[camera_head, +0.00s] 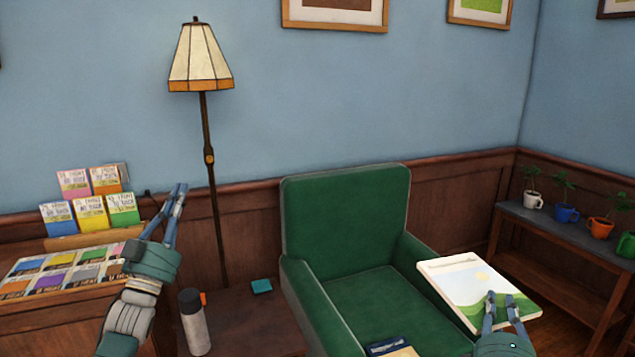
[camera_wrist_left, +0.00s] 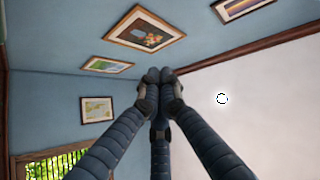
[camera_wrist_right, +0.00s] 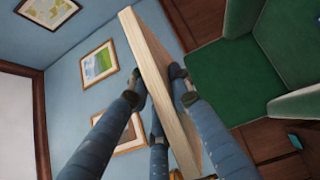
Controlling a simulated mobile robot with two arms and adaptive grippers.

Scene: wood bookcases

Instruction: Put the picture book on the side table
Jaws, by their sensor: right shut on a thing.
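The picture book (camera_head: 468,285), with a green and white landscape cover, is held in the air by my right gripper (camera_head: 499,305), to the right of the green armchair. In the right wrist view the fingers are shut on the book (camera_wrist_right: 150,65), whose page edge faces the camera. The side table (camera_head: 255,332) is a low brown wooden table left of the armchair. A grey bottle (camera_head: 195,325) and a small teal item (camera_head: 262,286) stand on it. My left gripper (camera_head: 178,195) is raised above and left of it, empty, with fingertips together in the left wrist view (camera_wrist_left: 155,77).
The green armchair (camera_head: 345,220) lies between the book and the side table. A dark blue book (camera_head: 385,346) shows at the bottom edge. A floor lamp (camera_head: 208,155) rises behind the table. A book display (camera_head: 60,268) is at left, a plant shelf (camera_head: 560,238) at right.

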